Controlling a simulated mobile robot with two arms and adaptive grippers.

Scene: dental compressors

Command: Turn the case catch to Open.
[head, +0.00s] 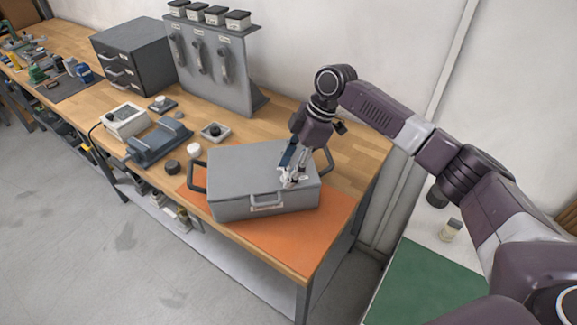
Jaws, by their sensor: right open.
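The grey case (240,172) stands closed on an orange mat at the right end of the wooden bench. It has a dark handle on each side and a light latch handle (267,200) on its front face. My right gripper (290,181) is over the front right part of the lid, fingers pointing down and open. The fingers are at or just above a small light part there. I cannot tell whether they touch it, and they hide most of it. No Open marking can be read. My left gripper is not in view.
The orange mat (310,232) is bare in front of the case. Left of the case are a blue-grey device (158,138), a white box (126,120) and small round parts. A grey panel stand (215,65) and drawer cabinet (146,52) stand behind.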

